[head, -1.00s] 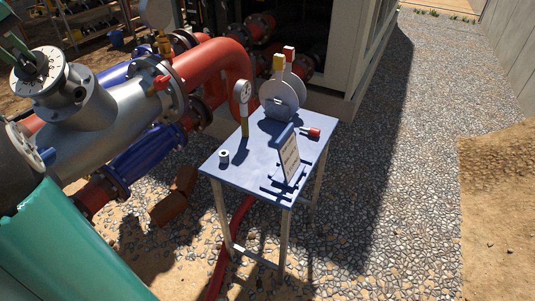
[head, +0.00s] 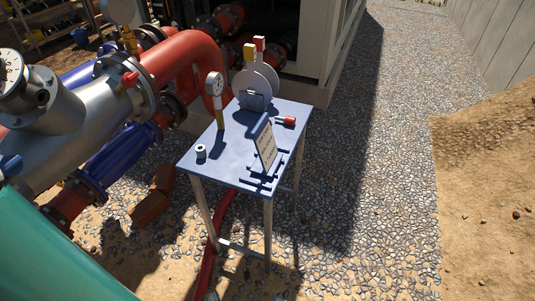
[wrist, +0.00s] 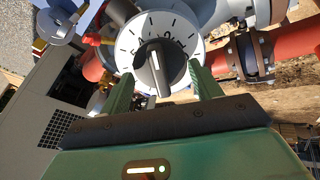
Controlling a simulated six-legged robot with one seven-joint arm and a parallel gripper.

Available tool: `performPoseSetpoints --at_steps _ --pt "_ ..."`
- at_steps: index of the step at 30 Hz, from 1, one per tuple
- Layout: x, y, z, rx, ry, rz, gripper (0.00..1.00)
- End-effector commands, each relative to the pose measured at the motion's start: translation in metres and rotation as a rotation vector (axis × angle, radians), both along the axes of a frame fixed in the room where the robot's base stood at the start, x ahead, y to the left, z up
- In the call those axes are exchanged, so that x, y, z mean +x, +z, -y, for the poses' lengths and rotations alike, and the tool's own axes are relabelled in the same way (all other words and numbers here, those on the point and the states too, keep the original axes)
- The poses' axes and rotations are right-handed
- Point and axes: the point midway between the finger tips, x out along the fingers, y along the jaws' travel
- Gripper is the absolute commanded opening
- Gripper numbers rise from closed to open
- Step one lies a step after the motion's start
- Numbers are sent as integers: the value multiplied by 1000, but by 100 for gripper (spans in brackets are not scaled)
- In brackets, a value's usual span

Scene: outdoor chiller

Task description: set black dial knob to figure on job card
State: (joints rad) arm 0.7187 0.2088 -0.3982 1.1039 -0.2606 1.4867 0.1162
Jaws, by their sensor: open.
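The black dial knob (wrist: 150,62) is in the wrist view, in the middle of a white round dial face (wrist: 185,32) with black ticks and figures. My gripper (wrist: 160,72) is open, with one green finger on each side of the knob and visible gaps between. The dial (head: 10,72) also shows at the left edge of the head view, on the silver pipe. The job card (head: 266,147) stands upright on the blue table; its writing is too small to read.
The blue table (head: 228,160) also bears a white roll (head: 201,152), a gauge (head: 215,90), round plates with yellow and red tags (head: 258,80) and a red-handled tool (head: 287,120). Red and blue pipes crowd the left. Gravel (head: 370,190) on the right is clear.

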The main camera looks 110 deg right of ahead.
Motion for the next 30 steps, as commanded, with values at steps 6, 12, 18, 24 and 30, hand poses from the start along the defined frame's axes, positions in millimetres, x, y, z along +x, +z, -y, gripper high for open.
performPoseSetpoints --at_steps 6,12,18,24,30 --pt "4 21 -10 -3 1 1 64" --pt "7 40 -20 -3 1 1 64" --pt "9 56 -29 -2 1 1 64" --pt "9 58 -30 -1 0 0 64" --pt "10 59 -30 -1 0 0 64"
